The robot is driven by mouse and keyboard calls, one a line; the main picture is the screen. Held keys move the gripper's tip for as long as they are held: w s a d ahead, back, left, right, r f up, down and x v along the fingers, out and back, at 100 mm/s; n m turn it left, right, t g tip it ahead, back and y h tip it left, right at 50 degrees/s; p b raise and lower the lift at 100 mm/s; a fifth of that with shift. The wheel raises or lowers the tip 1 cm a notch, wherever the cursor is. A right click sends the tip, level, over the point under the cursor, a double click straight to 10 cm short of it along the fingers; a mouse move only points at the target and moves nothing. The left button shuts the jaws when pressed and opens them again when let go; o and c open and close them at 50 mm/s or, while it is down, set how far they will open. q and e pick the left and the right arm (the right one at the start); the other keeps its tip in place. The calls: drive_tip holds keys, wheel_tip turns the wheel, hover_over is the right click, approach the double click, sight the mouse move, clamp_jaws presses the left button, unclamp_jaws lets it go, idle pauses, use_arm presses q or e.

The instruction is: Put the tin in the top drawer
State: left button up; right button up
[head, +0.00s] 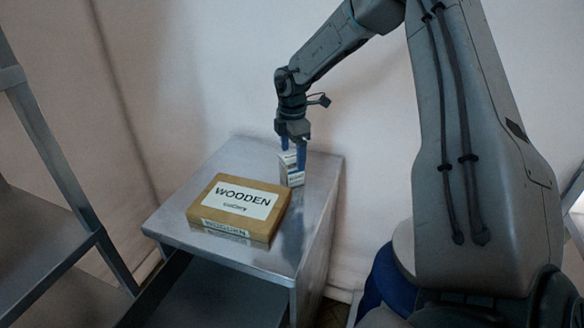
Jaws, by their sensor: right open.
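A small pale labelled container (291,172), which looks like the tin, stands upright near the back right of a metal table top (190,225). My right gripper (294,152) points down over it. Its blue fingers are open, spread at the container's upper part; whether they touch it I cannot tell. The fingers hide part of its top. My left gripper is not in view. No drawer can be made out clearly in this view.
A brown box labelled "WOODEN" (205,203) lies on the table just left of the small container. A grey metal rack (60,170) stands at the left. A wall is close behind the table.

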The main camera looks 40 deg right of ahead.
sight(292, 156)
drive_tip(key=f+p, duration=0.1)
drive_tip(key=f, duration=0.1)
drive_tip(key=f+p, duration=0.1)
drive_tip(key=f, duration=0.1)
drive_tip(key=shift+w+d+f, duration=0.1)
drive_tip(key=shift+w+f, duration=0.1)
drive_tip(key=shift+f, duration=0.5)
drive_tip(key=shift+r, duration=0.1)
drive_tip(key=c, duration=1.2)
drive_tip(key=shift+r, duration=0.15)
